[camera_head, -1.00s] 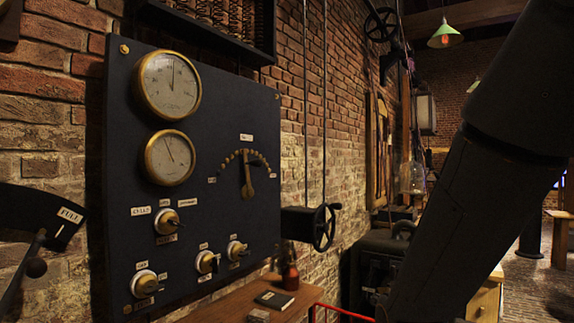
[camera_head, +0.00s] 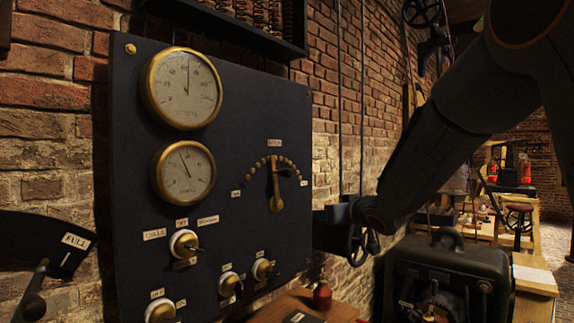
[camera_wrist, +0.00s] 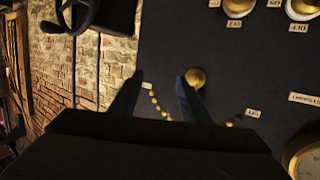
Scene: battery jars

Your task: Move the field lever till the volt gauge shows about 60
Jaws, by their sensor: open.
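The brass field lever (camera_head: 275,188) stands nearly upright on the dark panel, under an arc of brass studs. In the wrist view its round brass lower end (camera_wrist: 196,78) shows just beyond the right finger; the rest is hidden by my gripper. My gripper (camera_wrist: 157,97) is open and empty, its fingers pointing towards the panel. In the head view my wrist is beside the panel's right edge, right of the lever. The upper gauge (camera_head: 184,88) has its needle nearly straight up; the lower gauge (camera_head: 184,173) has its needle up and left. I cannot tell which is the volt gauge.
Several knobs with labels, such as one brass knob (camera_head: 185,243), stand out from the lower panel (camera_head: 130,130). A handwheel (camera_head: 362,246) is close to my wrist. A wooden shelf (camera_head: 340,308) with a red bottle (camera_head: 322,294) lies below, and a dark machine (camera_head: 445,270) stands right.

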